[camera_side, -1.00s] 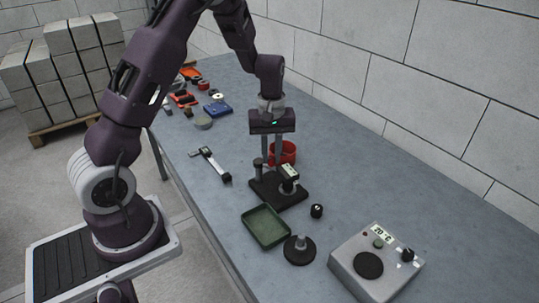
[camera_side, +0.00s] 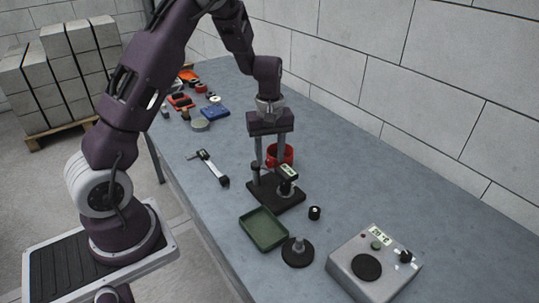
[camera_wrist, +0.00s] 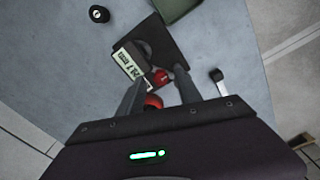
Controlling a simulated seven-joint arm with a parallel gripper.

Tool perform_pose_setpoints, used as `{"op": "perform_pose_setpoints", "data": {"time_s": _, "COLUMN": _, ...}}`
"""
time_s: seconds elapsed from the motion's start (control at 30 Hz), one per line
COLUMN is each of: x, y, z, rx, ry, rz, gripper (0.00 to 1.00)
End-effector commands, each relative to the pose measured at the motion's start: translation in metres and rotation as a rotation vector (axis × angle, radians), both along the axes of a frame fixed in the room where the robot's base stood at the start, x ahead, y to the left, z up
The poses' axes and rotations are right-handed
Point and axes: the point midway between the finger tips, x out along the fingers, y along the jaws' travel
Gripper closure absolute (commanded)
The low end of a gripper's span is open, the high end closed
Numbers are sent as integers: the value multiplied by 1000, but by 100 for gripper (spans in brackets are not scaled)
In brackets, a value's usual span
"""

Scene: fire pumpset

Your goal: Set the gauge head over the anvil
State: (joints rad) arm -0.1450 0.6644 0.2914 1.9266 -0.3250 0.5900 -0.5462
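The gauge stand has a dark square base (camera_side: 277,197) on the bench, with a short post (camera_side: 256,174) at its left. The gauge head (camera_side: 288,173), a small block with a pale digital display, sits over the base; its display also shows in the wrist view (camera_wrist: 130,63). A round disc (camera_wrist: 145,47) beside the head may be the anvil; I cannot tell whether the head is over it. My gripper (camera_side: 270,163) points down over the back of the stand. In the wrist view my gripper (camera_wrist: 160,77) has its fingers apart, with a small red part showing between the tips.
A red bowl (camera_side: 281,155) stands close behind the stand. A green tray (camera_side: 263,228), a black knob-like piece (camera_side: 315,213), a round black stand (camera_side: 298,252) and a grey display box (camera_side: 374,264) are in front. A caliper-like tool (camera_side: 210,167) lies left. Bench is clear at right.

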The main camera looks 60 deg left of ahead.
Motion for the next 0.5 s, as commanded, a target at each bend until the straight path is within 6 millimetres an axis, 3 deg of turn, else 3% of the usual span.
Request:
{"op": "perform_pose_setpoints", "data": {"time_s": 0.27, "x": -1, "y": 0, "z": 2, "rx": -1, "ry": 3, "rz": -1, "gripper": 59}}
{"op": "perform_pose_setpoints", "data": {"time_s": 0.5, "x": 0, "y": 0, "z": 47, "rx": 0, "ry": -2, "rz": -2, "gripper": 59}}
